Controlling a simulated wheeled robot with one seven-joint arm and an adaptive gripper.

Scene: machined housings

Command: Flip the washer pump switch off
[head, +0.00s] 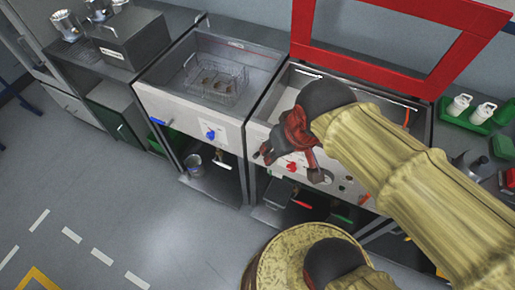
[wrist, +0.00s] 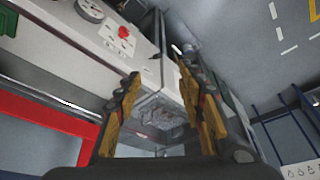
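Two wash stations stand side by side in the head view. The left front panel (head: 180,120) carries a blue knob (head: 210,134). The right front panel carries a red knob (head: 291,167), which also shows in the wrist view (wrist: 124,33) beside a round gauge (wrist: 90,9). Small dark controls sit further right on that panel, partly behind my arm. I cannot tell which control is the washer pump switch or how it is set. My gripper (head: 289,160) hangs in front of the right panel. In the wrist view its fingers (wrist: 160,82) are spread apart with nothing between them.
A red-framed lid (head: 302,30) stands raised over the right basin. The left basin holds a wire basket (head: 216,78) with parts. A green tray (head: 478,117) with white bottles is at the right. Open floor (head: 120,190) lies in front at the left.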

